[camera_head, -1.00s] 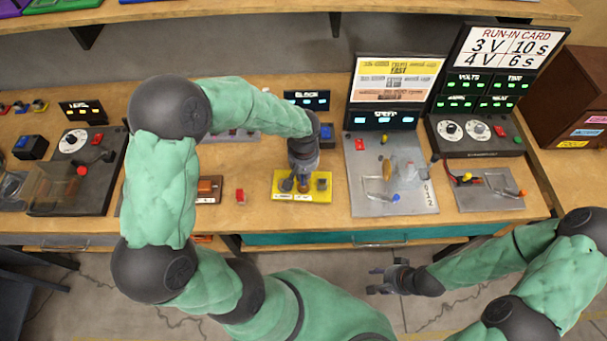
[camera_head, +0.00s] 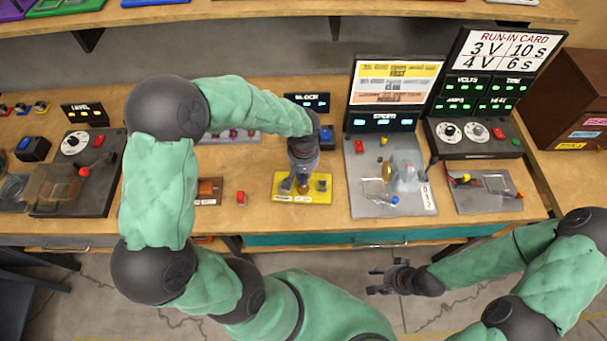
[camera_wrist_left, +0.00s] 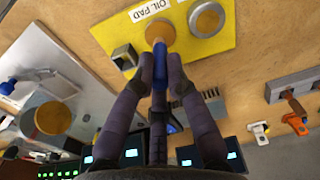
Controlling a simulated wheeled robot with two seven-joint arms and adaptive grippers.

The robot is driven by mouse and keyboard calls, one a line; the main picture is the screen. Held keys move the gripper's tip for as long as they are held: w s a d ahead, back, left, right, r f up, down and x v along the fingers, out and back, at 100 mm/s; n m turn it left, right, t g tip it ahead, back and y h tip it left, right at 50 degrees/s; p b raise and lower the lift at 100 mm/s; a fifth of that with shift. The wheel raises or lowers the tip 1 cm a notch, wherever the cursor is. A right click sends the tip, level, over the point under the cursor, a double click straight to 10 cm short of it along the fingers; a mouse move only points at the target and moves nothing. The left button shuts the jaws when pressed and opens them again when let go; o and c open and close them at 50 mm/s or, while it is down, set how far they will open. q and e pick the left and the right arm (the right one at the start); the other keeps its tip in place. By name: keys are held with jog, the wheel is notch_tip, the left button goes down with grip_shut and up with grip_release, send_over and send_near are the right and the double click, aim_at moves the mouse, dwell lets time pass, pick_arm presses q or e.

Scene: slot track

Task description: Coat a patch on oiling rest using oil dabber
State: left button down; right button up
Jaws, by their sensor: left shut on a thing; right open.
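The oil dabber (camera_wrist_left: 160,68) shows as a blue stick in the left wrist view. My left gripper (camera_wrist_left: 161,62) is shut on it, and its lower end is at the brown round pad (camera_wrist_left: 160,32) beside the OIL PAD label; I cannot tell if they touch. Both are on the yellow board (camera_wrist_left: 105,36), which in the head view (camera_head: 281,189) lies under my left gripper (camera_head: 303,181). A small metal bracket (camera_wrist_left: 124,57) and a metal cup with a tan disc (camera_wrist_left: 207,19) stand on the board. I cannot tell which part is the oiling rest. My right gripper (camera_head: 376,279) is open and empty, in front of the bench.
A grey plate (camera_head: 365,200) with a yellow disc and levers is right of the yellow board. Dark display boxes (camera_head: 307,101) stand behind. Bare wood surrounds the yellow board.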

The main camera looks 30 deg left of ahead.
pick_arm(q)
jog(key=shift+r+p, duration=1.65)
jog(key=shift+r, duration=1.05)
jog(key=shift+f, duration=0.1)
